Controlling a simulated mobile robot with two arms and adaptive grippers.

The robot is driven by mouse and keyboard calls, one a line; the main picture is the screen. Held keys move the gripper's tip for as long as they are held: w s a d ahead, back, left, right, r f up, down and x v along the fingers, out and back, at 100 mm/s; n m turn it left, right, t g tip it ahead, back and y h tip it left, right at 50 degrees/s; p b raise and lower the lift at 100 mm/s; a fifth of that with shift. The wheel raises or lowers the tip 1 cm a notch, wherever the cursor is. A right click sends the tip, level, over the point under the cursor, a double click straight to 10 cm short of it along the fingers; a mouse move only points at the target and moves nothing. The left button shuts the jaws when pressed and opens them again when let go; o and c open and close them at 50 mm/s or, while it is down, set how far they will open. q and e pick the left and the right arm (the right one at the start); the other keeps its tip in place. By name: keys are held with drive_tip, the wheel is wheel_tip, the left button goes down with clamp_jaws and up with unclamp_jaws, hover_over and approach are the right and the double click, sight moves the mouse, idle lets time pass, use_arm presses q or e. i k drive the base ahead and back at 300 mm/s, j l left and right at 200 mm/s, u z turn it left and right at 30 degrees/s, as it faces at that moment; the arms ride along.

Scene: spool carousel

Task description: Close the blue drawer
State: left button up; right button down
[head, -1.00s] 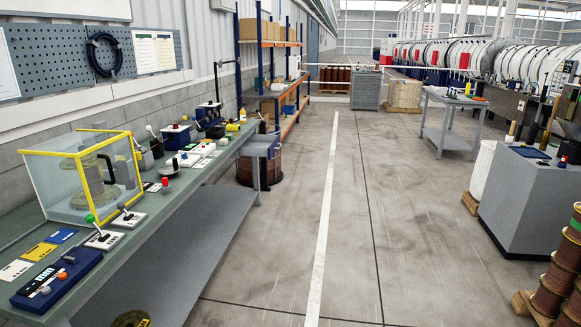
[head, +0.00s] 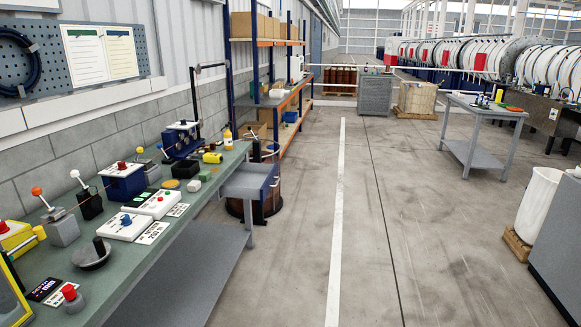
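The blue drawer (head: 269,184) is at the far end of the long green bench (head: 165,240), left of centre in the head view. Its grey tray body (head: 240,184) sticks out past the bench edge towards the aisle, so it stands open. The blue front panel faces right and is seen at a steep angle. A handle cannot be made out clearly. Neither of my grippers is in view.
The bench top holds white switch boxes (head: 157,204), levers and a yellow bottle (head: 228,139). A brown drum (head: 268,208) stands behind the drawer. The aisle floor (head: 290,240) beside the bench is clear. A grey cabinet (head: 560,240) stands at right.

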sight(253, 180)
drive_tip(key=i, duration=2.2)
